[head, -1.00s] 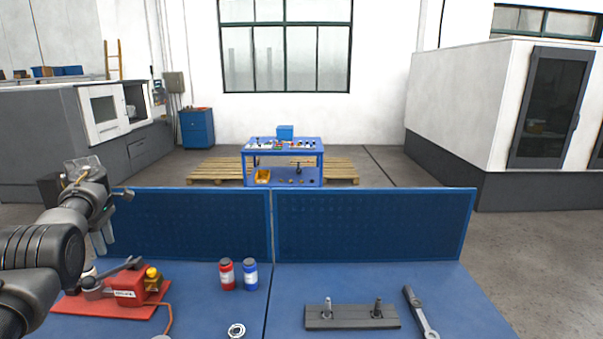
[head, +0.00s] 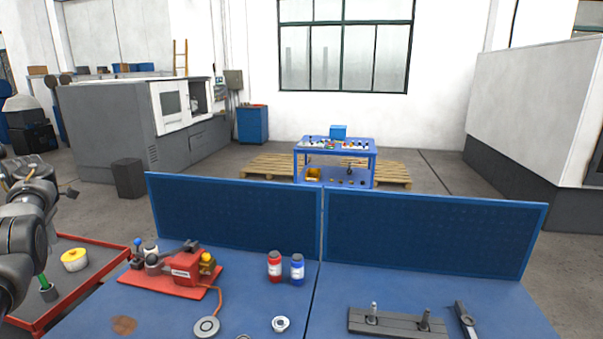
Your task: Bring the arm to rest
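My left arm comes in at the left edge of the head view, bent, with dark grey rounded links. My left gripper (head: 48,212) is at its far end, in the air beside the blue bench and near the red-rimmed cart. Its fingers are mostly hidden by the arm links, so I cannot tell whether they are open or shut. I see nothing clearly held in it. My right gripper is not in view. A red fixture (head: 184,268) with a dark lever and a yellow knob stands on the left of the blue bench (head: 250,305), apart from the gripper.
A red bottle (head: 274,267) and a blue bottle (head: 297,270) stand mid-bench. A blue panel (head: 235,215) closes the bench's back. A yellow tub (head: 74,259) stands on the red-rimmed cart (head: 95,242).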

